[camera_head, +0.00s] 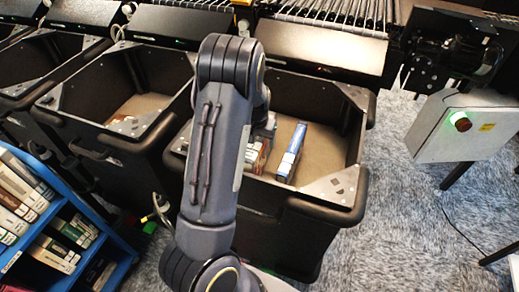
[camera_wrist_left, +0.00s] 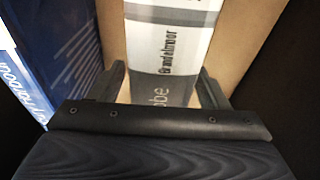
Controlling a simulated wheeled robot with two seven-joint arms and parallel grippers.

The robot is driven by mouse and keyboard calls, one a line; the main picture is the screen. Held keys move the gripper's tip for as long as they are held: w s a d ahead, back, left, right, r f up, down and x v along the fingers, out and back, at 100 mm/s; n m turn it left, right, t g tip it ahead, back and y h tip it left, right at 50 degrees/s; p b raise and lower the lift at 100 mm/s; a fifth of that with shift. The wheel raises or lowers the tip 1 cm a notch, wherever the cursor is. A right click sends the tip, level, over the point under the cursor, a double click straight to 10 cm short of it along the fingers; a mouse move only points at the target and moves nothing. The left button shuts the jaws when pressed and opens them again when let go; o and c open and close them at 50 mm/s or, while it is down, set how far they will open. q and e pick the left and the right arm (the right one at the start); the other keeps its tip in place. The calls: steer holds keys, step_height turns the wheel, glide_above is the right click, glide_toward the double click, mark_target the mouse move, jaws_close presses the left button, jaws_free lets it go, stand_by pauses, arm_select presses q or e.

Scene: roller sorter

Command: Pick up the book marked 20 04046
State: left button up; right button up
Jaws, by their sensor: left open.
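My left gripper (camera_wrist_left: 164,82) is open in the left wrist view, with one finger on each side of a book with a white and grey spine (camera_wrist_left: 172,45). The spine carries dark lettering that reads roughly "Grundelmoor". I cannot tell whether the fingers touch it. A dark blue book (camera_wrist_left: 60,45) lies to its left. In the head view my arm hides the left gripper over a black bin (camera_head: 318,205). A blue book (camera_head: 291,153) and a brownish book (camera_head: 260,152) show in that bin. I cannot read the mark 20 04046 on any book.
A dark bin wall (camera_wrist_left: 290,85) is close on the right in the left wrist view. More black bins (camera_head: 110,140) stand to the left. A blue shelf of books (camera_head: 65,225) is at lower left. A roller conveyor (camera_head: 335,12) runs behind the bins.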

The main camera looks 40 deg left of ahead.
arm_select(q)
steer(key=shift+w+f, duration=0.1)
steer(key=shift+f, duration=0.35)
jaws_close()
steer(key=shift+r, duration=0.15)
